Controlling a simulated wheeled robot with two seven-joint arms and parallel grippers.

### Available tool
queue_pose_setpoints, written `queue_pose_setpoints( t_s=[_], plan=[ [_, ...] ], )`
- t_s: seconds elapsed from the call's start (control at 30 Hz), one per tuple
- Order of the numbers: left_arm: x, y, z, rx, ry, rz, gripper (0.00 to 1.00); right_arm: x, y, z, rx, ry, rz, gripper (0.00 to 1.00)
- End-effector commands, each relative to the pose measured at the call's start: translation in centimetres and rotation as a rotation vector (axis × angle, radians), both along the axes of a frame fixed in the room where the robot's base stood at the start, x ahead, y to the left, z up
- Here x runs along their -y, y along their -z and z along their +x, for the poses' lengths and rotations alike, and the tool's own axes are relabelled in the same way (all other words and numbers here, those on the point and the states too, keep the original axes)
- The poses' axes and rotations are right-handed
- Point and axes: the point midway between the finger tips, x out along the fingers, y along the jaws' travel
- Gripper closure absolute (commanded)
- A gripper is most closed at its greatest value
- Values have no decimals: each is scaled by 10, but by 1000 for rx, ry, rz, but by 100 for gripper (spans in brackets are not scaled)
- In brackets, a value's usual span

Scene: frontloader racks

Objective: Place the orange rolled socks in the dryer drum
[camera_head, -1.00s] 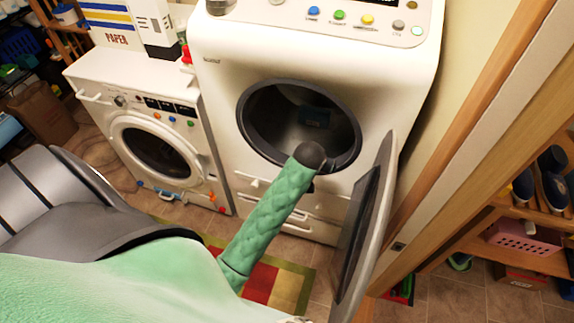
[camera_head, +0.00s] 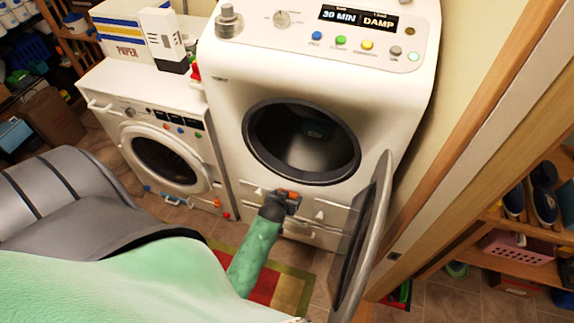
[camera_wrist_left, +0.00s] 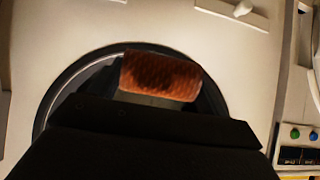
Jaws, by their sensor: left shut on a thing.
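My left gripper (camera_head: 287,200) is shut on the orange rolled socks (camera_head: 290,195), outside the dryer and just below its round opening in the head view. In the left wrist view the socks (camera_wrist_left: 160,76) sit at the end of the dark gripper (camera_wrist_left: 160,92), with a dark round rim behind them. The dryer drum (camera_head: 300,140) is open and looks dark inside, with a small bluish patch at its back. The dryer door (camera_head: 365,235) is swung open to the right. My right gripper is not in view.
A smaller white front-loading machine (camera_head: 165,160) with its door closed stands left of the dryer (camera_head: 225,120). A box marked PAPER (camera_head: 120,35) is on top of it. A wooden shelf with a pink basket (camera_head: 517,246) is at the right. A striped rug (camera_head: 285,290) lies below.

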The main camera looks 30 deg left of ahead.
Motion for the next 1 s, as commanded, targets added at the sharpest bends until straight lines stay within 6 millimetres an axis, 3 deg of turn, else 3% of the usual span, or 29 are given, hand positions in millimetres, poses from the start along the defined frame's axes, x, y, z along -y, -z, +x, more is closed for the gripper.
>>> queue_pose_setpoints(
  t_s=[0.2,1.0],
  plan=[
    [0,-1,0,-2,0,2,46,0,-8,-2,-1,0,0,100],
    [-22,0,87,0,1,1,46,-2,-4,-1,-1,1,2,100]
  ],
)
